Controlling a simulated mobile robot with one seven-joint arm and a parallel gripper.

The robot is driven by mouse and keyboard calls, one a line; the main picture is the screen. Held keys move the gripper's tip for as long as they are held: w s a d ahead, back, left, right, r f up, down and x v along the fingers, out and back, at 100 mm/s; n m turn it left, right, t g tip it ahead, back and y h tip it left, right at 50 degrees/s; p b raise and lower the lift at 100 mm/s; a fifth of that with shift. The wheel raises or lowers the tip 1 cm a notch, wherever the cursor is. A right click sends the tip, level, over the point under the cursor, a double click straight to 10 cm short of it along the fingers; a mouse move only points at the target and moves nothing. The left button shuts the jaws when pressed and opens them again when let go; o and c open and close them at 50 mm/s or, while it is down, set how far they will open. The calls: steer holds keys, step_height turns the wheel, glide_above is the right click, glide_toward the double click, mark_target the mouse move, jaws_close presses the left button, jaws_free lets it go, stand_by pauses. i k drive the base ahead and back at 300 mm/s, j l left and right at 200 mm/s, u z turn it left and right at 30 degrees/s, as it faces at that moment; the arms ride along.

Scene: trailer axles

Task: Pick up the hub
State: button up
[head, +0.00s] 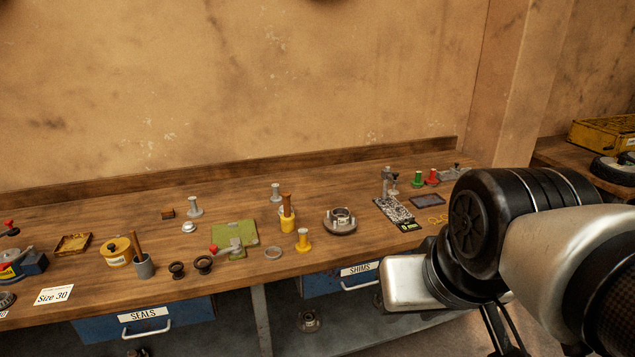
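The hub (341,221) looks to be the round grey metal piece with a wide flange and a raised centre. It sits on the wooden workbench (120,285), right of the middle, with nothing of mine touching it. A similar round metal piece (309,321) is on the lower shelf below the bench. My arm comes in from the right edge, in front of the bench's right part. My gripper's fingers do not show, so their state and what they hold are hidden.
A patterned plate with a metal stand (393,207) is right of the hub. A yellow post (303,240) and a yellow cup with a wooden handle (287,217) are left of it. Blue drawers (145,318) sit under the bench edge. Bench space in front of the hub is clear.

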mark_target(340, 221)
steer(key=i+l, duration=0.1)
steer(key=i, duration=0.7)
steer(key=i+l+u, duration=0.15)
steer(key=i, duration=0.65)
